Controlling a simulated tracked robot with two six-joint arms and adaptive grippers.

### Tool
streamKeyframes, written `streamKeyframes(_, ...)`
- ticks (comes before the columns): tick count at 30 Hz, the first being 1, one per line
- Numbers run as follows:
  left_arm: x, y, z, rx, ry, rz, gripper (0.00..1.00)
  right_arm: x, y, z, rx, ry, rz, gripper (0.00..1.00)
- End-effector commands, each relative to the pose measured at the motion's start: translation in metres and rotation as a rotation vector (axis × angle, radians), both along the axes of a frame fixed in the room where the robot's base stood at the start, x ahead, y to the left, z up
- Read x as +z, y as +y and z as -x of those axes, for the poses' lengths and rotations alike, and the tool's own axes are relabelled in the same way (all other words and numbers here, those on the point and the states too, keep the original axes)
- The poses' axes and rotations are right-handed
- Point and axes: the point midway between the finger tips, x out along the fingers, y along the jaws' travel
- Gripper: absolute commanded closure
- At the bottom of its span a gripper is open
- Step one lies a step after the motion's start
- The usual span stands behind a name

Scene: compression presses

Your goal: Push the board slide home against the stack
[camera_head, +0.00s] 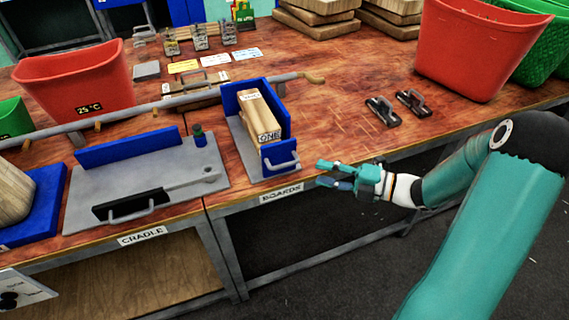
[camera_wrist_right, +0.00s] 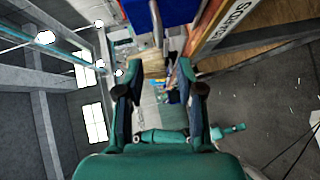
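The blue board slide (camera_head: 281,157) with a grey handle stands at the front end of the grey board tray (camera_head: 244,148), above the "BOARDS" label. The wooden board stack (camera_head: 256,112), marked "ONE" on its front end, lies in the tray behind it, beside a blue side wall. Any gap between slide and stack is too small to tell. My right gripper (camera_head: 320,173) is just right of the slide handle, past the table's front edge, apart from it. In the right wrist view its fingers (camera_wrist_right: 158,75) are spread with nothing held. My left gripper is not in view.
The grey cradle fixture (camera_head: 140,190) with a blue back wall stands left of the tray. A grey rail (camera_head: 160,107) runs behind both. Two black clamps (camera_head: 382,111) and a red bin (camera_head: 478,45) are to the right. The tabletop just right of the tray is clear.

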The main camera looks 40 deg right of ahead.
Motion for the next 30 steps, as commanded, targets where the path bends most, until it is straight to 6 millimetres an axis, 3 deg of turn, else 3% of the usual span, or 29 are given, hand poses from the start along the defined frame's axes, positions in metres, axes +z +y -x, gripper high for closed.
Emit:
streamKeyframes(9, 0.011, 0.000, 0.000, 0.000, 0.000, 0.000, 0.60, -0.008, 0.037, -0.058, 0.004, 0.000, -0.003, 0.63)
streamKeyframes(15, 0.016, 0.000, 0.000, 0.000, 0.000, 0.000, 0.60, -0.013, 0.051, -0.081, 0.002, 0.000, -0.001, 0.63)
streamKeyframes(29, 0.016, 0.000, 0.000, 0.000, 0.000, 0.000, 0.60, -0.015, 0.056, -0.090, -0.002, 0.001, 0.000, 0.63)
streamKeyframes(30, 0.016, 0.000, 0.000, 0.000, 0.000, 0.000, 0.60, -0.015, 0.056, -0.090, -0.002, 0.001, 0.000, 0.69)
